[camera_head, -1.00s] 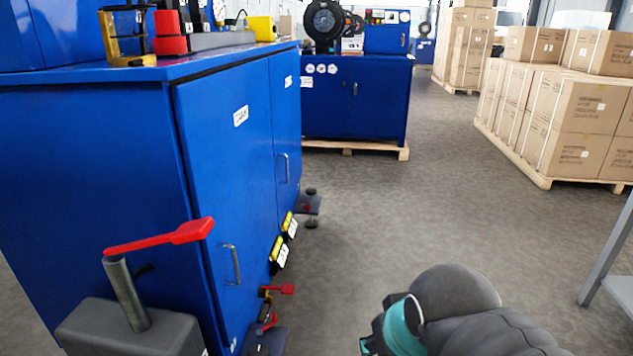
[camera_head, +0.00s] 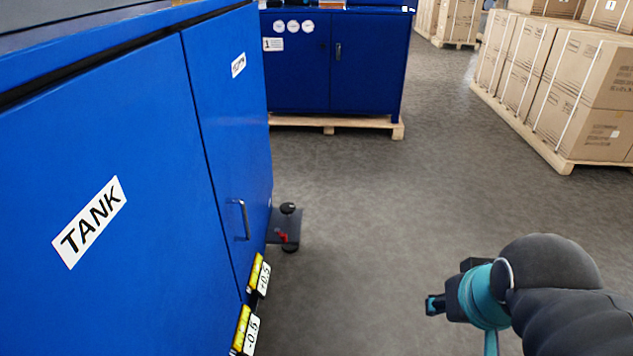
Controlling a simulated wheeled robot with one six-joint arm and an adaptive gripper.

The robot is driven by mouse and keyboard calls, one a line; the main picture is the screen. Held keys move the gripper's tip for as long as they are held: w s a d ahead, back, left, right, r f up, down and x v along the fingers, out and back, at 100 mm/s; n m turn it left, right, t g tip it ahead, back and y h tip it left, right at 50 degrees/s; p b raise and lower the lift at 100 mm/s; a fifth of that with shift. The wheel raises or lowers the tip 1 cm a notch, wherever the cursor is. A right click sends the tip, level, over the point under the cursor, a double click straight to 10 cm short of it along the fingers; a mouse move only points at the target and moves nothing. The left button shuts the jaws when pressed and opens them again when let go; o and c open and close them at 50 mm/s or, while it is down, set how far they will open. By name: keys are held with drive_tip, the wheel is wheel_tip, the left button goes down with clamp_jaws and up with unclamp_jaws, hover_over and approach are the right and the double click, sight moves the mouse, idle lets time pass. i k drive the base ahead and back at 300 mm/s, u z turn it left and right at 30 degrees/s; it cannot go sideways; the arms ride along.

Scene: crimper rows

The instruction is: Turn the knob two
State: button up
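No knob marked two can be made out. Beside the far end of the blue cabinet, a low dark fixture (camera_head: 284,227) shows a round black knob-like part (camera_head: 288,208) on top and a small red handle (camera_head: 281,236). Any label on it is too small to read. My arm, dark grey with a teal band, reaches in from the lower right. A small black and teal part at its end, probably my gripper (camera_head: 435,305), is over the floor, well apart from the cabinet and the fixture. Its fingers cannot be made out.
A blue cabinet (camera_head: 130,150) labelled TANK fills the left, with yellow and white tags (camera_head: 258,275) low on its edge. Another blue cabinet (camera_head: 365,70) stands on a pallet at the back. Stacked cartons (camera_head: 570,90) stand at the right. The grey floor (camera_head: 380,200) between is clear.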

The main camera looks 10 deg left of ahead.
sight(287, 208)
drive_tip(key=u, duration=0.05)
drive_tip(key=i, duration=1.8)
drive_tip(key=u, duration=0.2)
